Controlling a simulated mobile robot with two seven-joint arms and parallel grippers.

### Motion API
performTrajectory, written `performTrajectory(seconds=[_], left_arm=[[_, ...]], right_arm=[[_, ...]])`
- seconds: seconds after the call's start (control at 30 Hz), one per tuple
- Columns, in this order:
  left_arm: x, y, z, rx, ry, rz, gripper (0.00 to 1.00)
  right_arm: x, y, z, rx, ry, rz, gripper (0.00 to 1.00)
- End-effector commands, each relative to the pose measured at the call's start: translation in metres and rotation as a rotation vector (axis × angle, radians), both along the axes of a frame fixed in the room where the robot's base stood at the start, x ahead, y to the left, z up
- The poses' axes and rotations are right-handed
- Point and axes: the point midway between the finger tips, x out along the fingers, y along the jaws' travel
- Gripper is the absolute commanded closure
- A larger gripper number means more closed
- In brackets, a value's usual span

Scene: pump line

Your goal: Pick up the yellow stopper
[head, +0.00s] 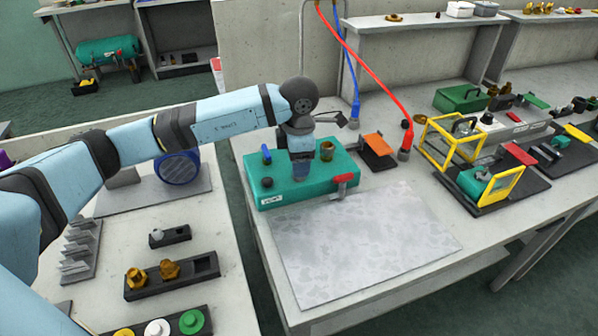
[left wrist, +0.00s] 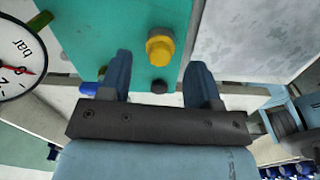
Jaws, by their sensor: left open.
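A yellow stopper (head: 124,332) shows at the bottom edge of the head view, partly cut off, in a dark rack (head: 175,333) beside a white stopper (head: 157,328) and a green stopper (head: 191,321). My left gripper (head: 302,172) is far from it, pointing down over the teal pump block (head: 275,190). In the left wrist view the gripper (left wrist: 159,64) is open with nothing between its fingers. My right gripper is not in view.
A red-handled valve (head: 344,181) and a blue lever (head: 266,153) are on the pump block. A grey mat (head: 360,240) in front is clear. A rack with brass fittings (head: 168,270) lies on the left table. Red and blue hoses (head: 365,65) hang behind.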

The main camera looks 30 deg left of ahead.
Motion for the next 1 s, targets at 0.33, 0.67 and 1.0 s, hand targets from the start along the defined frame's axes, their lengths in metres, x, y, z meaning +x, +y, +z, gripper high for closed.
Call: performTrajectory(seconds=[0.33,0.67,1.0], left_arm=[[0.001,0.0,-0.02,-0.001,-0.001,0.001,0.43],[0.001,0.0,-0.02,-0.001,0.001,0.0,0.97],[0.0,0.0,-0.021,0.0,0.002,0.0,0.98]], right_arm=[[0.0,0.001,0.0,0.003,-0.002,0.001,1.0],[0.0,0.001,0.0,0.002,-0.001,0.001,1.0],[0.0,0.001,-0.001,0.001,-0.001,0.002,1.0]])
